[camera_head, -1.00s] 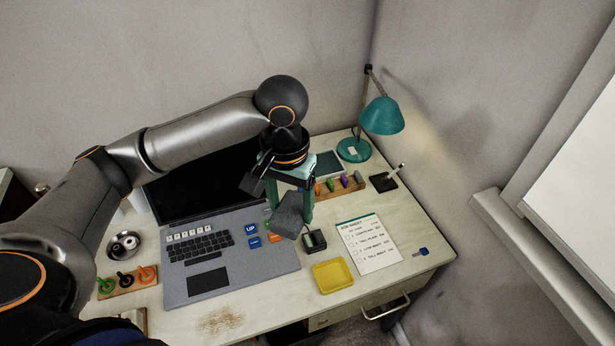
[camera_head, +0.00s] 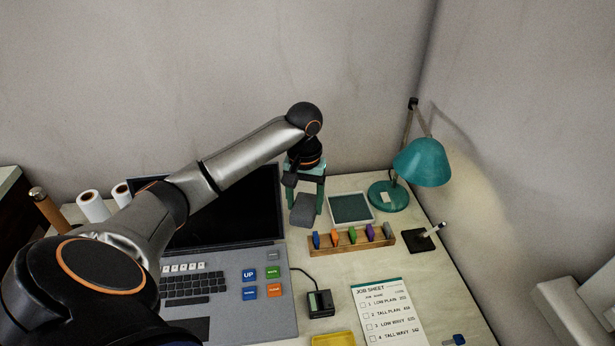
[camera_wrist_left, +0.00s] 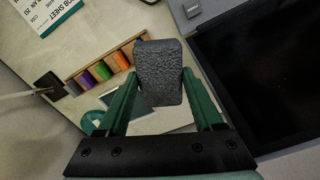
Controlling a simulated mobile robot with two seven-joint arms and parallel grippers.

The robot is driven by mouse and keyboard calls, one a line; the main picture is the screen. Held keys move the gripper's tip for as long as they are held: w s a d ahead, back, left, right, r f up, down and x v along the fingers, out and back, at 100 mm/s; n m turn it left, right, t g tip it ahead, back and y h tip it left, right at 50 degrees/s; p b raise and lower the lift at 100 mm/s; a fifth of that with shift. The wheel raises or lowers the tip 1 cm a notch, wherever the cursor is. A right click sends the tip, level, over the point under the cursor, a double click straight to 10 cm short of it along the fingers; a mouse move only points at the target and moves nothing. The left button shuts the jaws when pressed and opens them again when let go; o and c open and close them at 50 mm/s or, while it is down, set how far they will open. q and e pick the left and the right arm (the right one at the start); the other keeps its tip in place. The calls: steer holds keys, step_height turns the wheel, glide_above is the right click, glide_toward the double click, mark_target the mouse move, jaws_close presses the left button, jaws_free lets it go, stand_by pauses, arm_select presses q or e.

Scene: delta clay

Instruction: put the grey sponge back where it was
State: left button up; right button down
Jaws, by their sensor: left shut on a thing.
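The grey sponge (camera_head: 303,210) is between the green fingers of my left gripper (camera_head: 306,192), beside the right edge of the laptop screen. In the left wrist view the sponge (camera_wrist_left: 160,72) sits between the two fingertips (camera_wrist_left: 160,95), which are shut on it. A dark teal flat pad in a pale frame (camera_head: 351,208) lies on the desk just right of the gripper. I cannot tell whether the sponge touches the desk. My right gripper is not in view.
A wooden rack (camera_head: 352,243) with several coloured pieces stands in front of the pad. A teal lamp (camera_head: 421,163) stands at the back right. The laptop (camera_head: 225,285) fills the left. A small black device (camera_head: 320,304) and a job sheet (camera_head: 388,312) lie nearer.

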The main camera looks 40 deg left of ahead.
mark_target(307, 200)
arm_select(q)
steer(key=w+a+f, duration=0.1)
steer(key=f, duration=0.1)
steer(key=w+a+f+b, duration=0.1)
steer(key=w+f, duration=0.1)
steer(key=w+a+f, duration=0.2)
steer(key=shift+w+a+f, duration=0.1)
steer(key=shift+w, duration=0.05)
steer(key=shift+w+a+f+b, duration=0.25)
steer(key=shift+w+f+b, duration=0.05)
steer(key=shift+f+b, duration=0.1)
step_height(307, 200, down, 3)
steer(key=shift+a+f, duration=0.1)
steer(key=shift+f, duration=0.05)
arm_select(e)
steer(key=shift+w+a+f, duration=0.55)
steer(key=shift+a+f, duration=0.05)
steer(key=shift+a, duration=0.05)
arm_select(q)
steer(key=o, duration=1.2)
steer(key=shift+f, duration=0.1)
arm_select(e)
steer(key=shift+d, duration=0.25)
